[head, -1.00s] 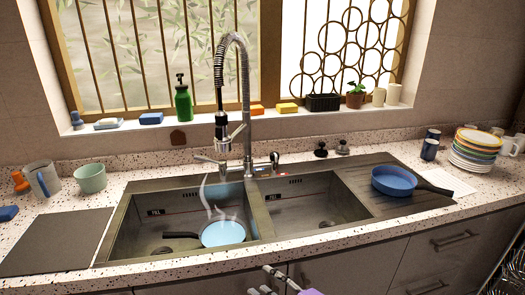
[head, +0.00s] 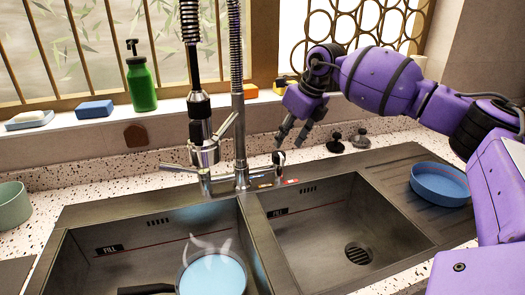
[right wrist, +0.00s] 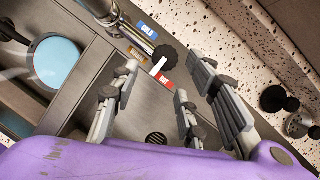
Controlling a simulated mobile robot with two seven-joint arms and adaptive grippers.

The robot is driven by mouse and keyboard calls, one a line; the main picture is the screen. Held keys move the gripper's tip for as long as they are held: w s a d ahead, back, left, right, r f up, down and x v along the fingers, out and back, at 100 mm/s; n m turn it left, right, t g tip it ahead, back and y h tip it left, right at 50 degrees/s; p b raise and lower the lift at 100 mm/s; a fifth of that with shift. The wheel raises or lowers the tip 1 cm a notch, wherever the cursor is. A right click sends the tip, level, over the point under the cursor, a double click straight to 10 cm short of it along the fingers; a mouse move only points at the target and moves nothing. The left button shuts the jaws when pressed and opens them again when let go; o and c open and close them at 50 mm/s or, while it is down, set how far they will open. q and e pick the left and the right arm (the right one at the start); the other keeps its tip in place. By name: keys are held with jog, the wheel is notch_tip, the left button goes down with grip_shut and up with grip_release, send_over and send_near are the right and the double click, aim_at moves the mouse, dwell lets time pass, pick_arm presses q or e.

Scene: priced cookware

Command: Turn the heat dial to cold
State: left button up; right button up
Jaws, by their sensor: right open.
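The heat dial (head: 279,157) is a small dark knob at the right of the tap's base, behind the sink. In the right wrist view the dial (right wrist: 168,57) has a white pointer, angled to the lower left and ending near the red label (right wrist: 165,79). A blue label (right wrist: 147,29) marked COLD lies on its other side, with an orange label (right wrist: 138,54) between. My right gripper (head: 290,138) is open and empty, pointing down, with its fingertips just above and beside the dial. I cannot tell whether they touch it. My left gripper is out of view.
The tall spring tap (head: 241,110) stands just left of the dial. A steaming pan (head: 212,275) is in the left basin. The right basin (head: 345,225) is empty. A blue pan (head: 440,183) lies on the drainboard.

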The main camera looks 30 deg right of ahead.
aim_at(279, 154)
jog(key=x, duration=0.6)
jog(key=shift+w+f, duration=0.1)
jog(key=shift+f, duration=0.3)
